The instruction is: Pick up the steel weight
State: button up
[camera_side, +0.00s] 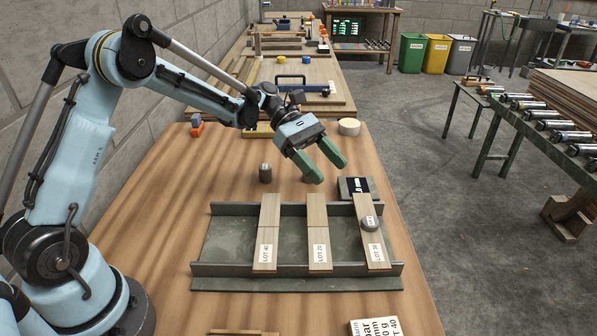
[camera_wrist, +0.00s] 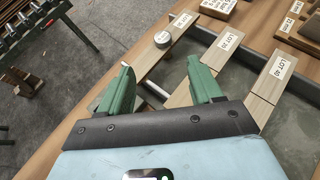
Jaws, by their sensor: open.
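The steel weight (camera_side: 369,224) is a short grey cylinder with a pale label on top. It stands on the right-hand veneer strip, marked LOT 38 (camera_side: 367,208), in the side view. It also shows in the wrist view (camera_wrist: 162,42), beyond my gripper's fingers. My gripper (camera_side: 329,172) has two green fingers, apart and empty, above the table behind the rack. Its fingers also show in the wrist view (camera_wrist: 160,75). The fingers are clear of the weight. A second, taller dark grey cylinder (camera_side: 265,174) stands on the table behind the rack.
The low grey metal rack (camera_side: 205,268) has raised front and back rails. A small dark device with a display (camera_side: 346,190) stands behind the right strip. A labelled box (camera_side: 375,327) is at the table's front.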

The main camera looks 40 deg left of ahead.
send_near(369, 220)
jog(key=x, duration=0.2)
jog(key=shift+w+d+f, duration=0.1)
jog(key=shift+w+d, duration=0.1)
jog(key=shift+d, duration=0.05)
jog(key=shift+s+x, duration=0.2)
jog(key=shift+x, duration=2.45)
jog(key=shift+c, duration=0.3)
jog(key=c, duration=1.1)
